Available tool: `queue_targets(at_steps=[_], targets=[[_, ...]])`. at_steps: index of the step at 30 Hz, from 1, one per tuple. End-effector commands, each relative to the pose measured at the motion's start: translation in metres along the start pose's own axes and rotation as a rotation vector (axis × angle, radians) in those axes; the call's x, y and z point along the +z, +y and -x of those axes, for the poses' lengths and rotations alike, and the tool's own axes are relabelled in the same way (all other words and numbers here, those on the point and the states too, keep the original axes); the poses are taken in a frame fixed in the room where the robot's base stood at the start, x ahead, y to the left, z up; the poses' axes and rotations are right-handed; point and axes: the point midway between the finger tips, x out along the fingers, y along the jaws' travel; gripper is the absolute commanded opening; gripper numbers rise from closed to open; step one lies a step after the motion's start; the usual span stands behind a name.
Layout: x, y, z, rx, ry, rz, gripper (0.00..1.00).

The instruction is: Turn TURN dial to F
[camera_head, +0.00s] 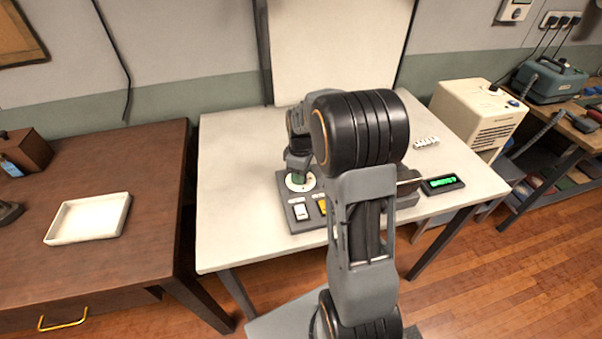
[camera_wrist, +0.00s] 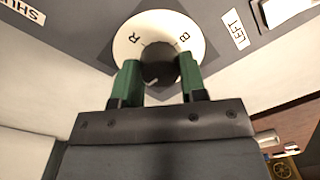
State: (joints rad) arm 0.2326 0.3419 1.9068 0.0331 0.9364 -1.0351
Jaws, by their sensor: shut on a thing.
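The dial's black knob (camera_wrist: 157,64) sits in the middle of a white round plate (camera_wrist: 158,22) in the wrist view. The letters R and B show on the plate; no F shows, and the near part of the plate is hidden by my gripper. My gripper (camera_wrist: 160,79) has its two green fingers on either side of the knob, shut on it. In the head view the white dial plate (camera_head: 308,184) is on a grey control panel (camera_head: 284,190), with my gripper (camera_head: 299,178) above it. My arm hides part of the panel.
The panel stands on a white table (camera_head: 235,160). A white switch (camera_head: 300,212) and a yellow part (camera_head: 322,206) are near the dial. A small green display (camera_head: 443,184) and a white row of pieces (camera_head: 426,142) are to the right. A brown desk with a white tray (camera_head: 88,218) stands left.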

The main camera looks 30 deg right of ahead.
Motion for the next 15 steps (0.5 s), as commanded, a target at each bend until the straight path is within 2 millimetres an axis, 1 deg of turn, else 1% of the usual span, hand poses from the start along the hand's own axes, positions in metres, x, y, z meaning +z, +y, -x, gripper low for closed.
queue_targets(at_steps=[9, 10, 15], targets=[[-0.0004, -0.0001, 0.0004, 0.0, 0.001, 0.0, 0.15], [-0.0004, -0.0001, 0.0004, 0.0, 0.001, 0.0, 0.42], [-0.0002, 0.0, 0.0003, 0.0, 0.001, -0.001, 0.58]])
